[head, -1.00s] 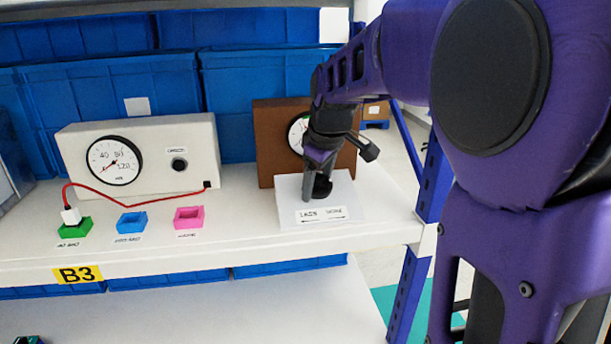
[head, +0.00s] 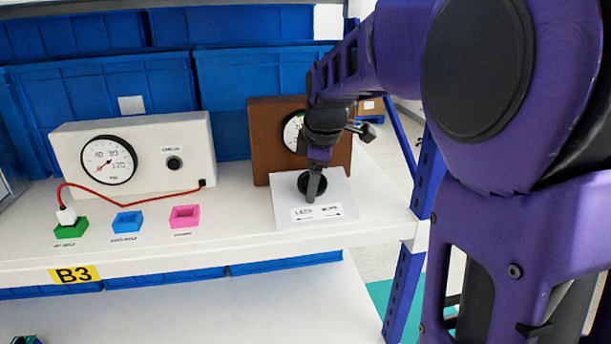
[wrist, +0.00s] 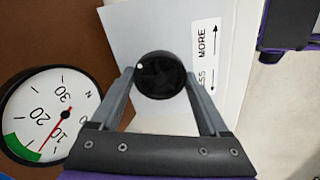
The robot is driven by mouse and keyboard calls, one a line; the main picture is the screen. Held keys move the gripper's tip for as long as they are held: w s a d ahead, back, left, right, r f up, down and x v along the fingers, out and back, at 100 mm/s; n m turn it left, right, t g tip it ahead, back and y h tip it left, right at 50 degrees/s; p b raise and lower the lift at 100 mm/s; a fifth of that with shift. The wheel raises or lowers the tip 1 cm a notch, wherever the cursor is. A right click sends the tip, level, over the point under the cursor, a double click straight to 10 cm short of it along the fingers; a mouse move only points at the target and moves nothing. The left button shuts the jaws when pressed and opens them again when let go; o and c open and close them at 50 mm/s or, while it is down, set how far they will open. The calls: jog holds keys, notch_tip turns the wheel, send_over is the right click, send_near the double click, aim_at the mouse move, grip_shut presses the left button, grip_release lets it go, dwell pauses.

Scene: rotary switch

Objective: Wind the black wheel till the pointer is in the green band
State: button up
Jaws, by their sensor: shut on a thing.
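The black wheel (wrist: 160,75) is a round knob on a white plate (head: 285,212), which has a "LESS / MORE" arrow label. My gripper (wrist: 160,80) is shut on the wheel, one finger on each side; in the head view it points down onto the wheel (head: 313,186). The gauge (wrist: 50,118) on the brown panel has a red pointer (wrist: 55,133) and a green band (wrist: 20,147). The pointer aims down-left, near 10, its tip close to the band's lower-right end; I cannot tell exactly whether it is inside. In the head view my arm partly hides this gauge (head: 292,132).
Left on the shelf (head: 240,245) stands a white box (head: 140,185) with another gauge (head: 108,160) and a black knob (head: 174,164). A red cable (head: 130,201) runs to a green holder (head: 71,228). Blue (head: 127,222) and pink (head: 185,217) holders stand beside it.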

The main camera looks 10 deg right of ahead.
dwell(0.3)
jog(key=o, duration=1.2)
jog(key=shift+o, duration=0.2)
jog(key=p+v, duration=0.1)
jog(key=v, duration=0.6)
jog(key=shift+r, duration=0.3)
jog(key=shift+s, duration=0.1)
